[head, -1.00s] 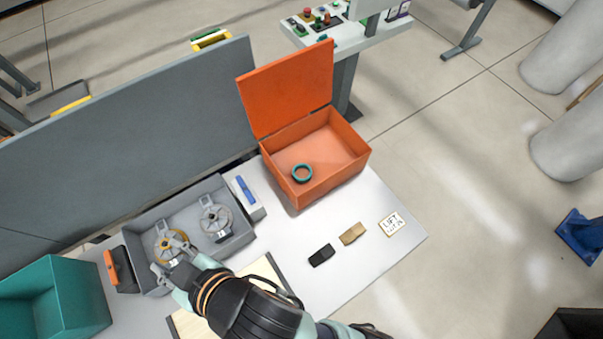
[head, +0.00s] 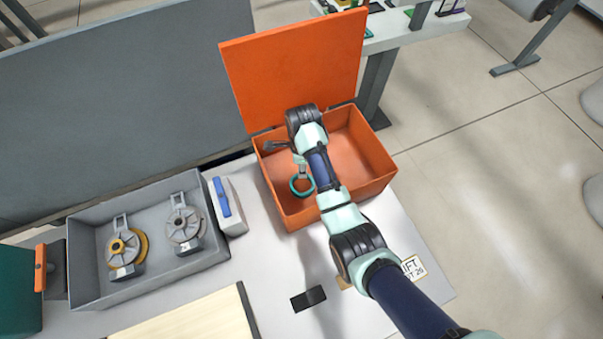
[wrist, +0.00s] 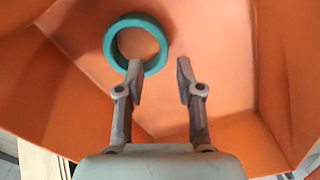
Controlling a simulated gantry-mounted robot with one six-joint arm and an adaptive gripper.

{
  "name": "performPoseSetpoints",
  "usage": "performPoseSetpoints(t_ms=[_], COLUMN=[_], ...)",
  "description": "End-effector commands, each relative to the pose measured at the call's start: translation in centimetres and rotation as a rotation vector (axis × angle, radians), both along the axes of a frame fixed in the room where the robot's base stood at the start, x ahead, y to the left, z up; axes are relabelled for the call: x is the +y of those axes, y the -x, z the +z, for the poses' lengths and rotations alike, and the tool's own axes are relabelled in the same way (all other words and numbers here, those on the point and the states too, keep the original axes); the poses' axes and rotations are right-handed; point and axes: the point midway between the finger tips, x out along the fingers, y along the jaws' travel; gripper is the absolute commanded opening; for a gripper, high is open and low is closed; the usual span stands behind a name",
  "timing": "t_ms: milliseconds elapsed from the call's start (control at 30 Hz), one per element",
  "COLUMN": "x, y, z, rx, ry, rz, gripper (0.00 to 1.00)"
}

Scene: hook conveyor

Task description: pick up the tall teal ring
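The teal ring (head: 302,186) is inside the open orange box, at its left front part. In the wrist view the ring (wrist: 109,43) is at upper left, partly behind the tip of my left finger. My gripper (wrist: 159,66) is open and empty inside the box opening. The ring is not between the fingers. I cannot tell whether the left finger touches it. In the head view my arm hides part of the box.
The orange box (head: 375,182) has walls around the ring and a raised lid (head: 295,70) behind. A grey tray (head: 85,292) with two reel-like parts is at left. A blue-handled item (head: 222,197) and a black block (head: 308,298) lie nearby.

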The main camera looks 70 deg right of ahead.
Motion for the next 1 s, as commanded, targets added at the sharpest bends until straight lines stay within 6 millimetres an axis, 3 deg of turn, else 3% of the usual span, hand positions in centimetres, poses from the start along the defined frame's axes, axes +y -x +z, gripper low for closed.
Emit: performPoseSetpoints(t_ms=[167, 433, 700, 900, 1000], x=[0.0, -0.3, -0.3, -0.3, -0.3], y=[-0.1, -0.2, -0.3, -0.3, -0.3], z=[-1.2, -5.6, -5.9, -5.9, -5.9], rx=[0.000, 0.000, -0.002, -0.002, -0.002], ry=[0.001, 0.000, 0.002, 0.002, 0.002], rz=[0.002, 0.003, 0.004, 0.004, 0.004], gripper=[0.36, 0.36, 0.36, 0.03, 0.00])
